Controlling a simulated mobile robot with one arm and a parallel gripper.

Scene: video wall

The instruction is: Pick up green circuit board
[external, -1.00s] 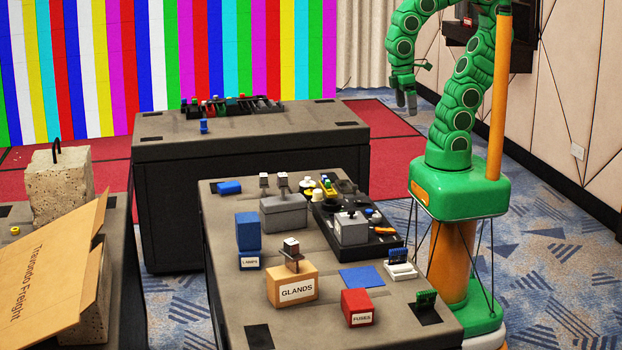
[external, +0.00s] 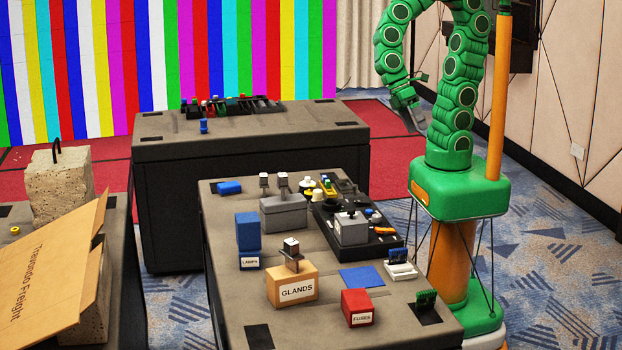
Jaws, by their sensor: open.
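My gripper (external: 416,122) is at the end of my green arm, well above and behind the board, beyond the table's right edge. It is open and appears empty. Its fingers look small and partly merge with the carpet behind them.
On the front table (external: 300,338) near the board stand a red FUSES box (external: 357,307), a white holder with a dark blue piece (external: 401,267), a blue mat (external: 361,277) and a GLANDS box (external: 291,285). A black tray (external: 381,245) of parts lies farther back.

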